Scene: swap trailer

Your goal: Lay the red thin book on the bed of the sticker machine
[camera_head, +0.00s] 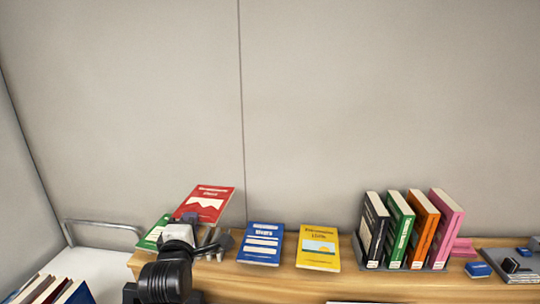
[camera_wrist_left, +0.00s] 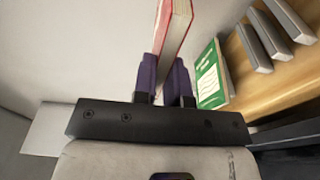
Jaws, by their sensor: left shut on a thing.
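The red thin book (camera_head: 206,203) is held tilted above the left end of the wooden shelf, its cover facing me in the head view. My left gripper (camera_head: 191,221) is shut on its lower edge. In the left wrist view the red book (camera_wrist_left: 173,30) stands between the two purple fingertips (camera_wrist_left: 167,80), seen along its page edge. The sticker machine is not clearly identifiable; a dark grey device (camera_head: 512,264) at the right end of the shelf may be it, cut by the frame edge. My right gripper is not in view.
A green book (camera_head: 153,236) lies partly behind my left gripper; it also shows in the left wrist view (camera_wrist_left: 211,76). A blue book (camera_head: 261,243) and a yellow book (camera_head: 318,248) lie flat. Several upright books (camera_head: 422,230) stand in a rack. A small blue block (camera_head: 478,269) sits beside the device.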

